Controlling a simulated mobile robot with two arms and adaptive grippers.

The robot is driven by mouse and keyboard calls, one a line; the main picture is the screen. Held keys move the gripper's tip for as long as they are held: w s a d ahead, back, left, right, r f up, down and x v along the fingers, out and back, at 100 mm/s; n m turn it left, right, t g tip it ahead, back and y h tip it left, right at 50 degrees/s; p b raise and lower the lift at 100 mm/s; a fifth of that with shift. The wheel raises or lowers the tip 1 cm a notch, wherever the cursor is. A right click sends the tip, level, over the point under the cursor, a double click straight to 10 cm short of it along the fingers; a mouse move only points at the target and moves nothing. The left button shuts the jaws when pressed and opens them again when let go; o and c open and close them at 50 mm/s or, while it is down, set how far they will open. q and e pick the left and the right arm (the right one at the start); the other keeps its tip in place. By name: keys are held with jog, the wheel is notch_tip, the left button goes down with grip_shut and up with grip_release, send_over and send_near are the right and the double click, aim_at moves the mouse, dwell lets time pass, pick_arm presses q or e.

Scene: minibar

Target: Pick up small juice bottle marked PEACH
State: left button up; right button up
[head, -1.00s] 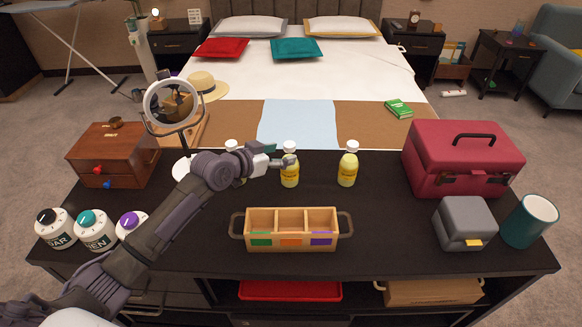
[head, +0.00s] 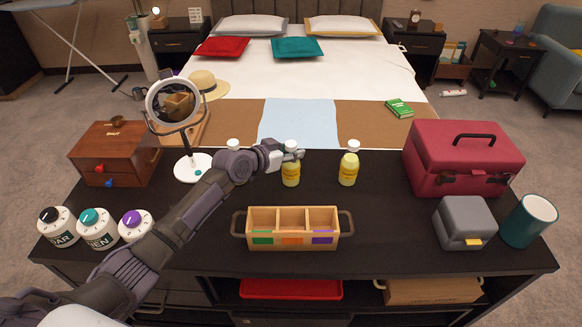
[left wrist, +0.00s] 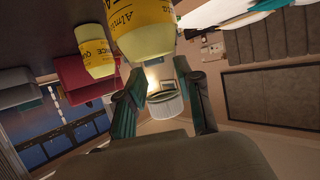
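Three small yellow juice bottles with white caps stand upright in a row on the dark counter: a left one (head: 236,172), a middle one (head: 291,173) and a right one (head: 348,168). Their flavour words are too small to read in the head view. My left gripper (head: 296,155) is at the upper part of the middle bottle, partly covering it. In the left wrist view its fingers (left wrist: 165,98) are apart, with a large bottle (left wrist: 143,35) close by at the top, its label starting "Alm", and another bottle (left wrist: 97,52) behind. My right gripper is not in view.
A wooden three-compartment caddy (head: 291,242) stands in front of the bottles. A round mirror (head: 174,105), wooden drawer box (head: 115,153) and several canisters (head: 98,230) are left. A red case (head: 463,157), grey box (head: 464,222) and teal cup (head: 530,220) are right.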

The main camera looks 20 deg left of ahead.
pick_arm(q)
grip_shut()
jog(key=shift+r, duration=0.1)
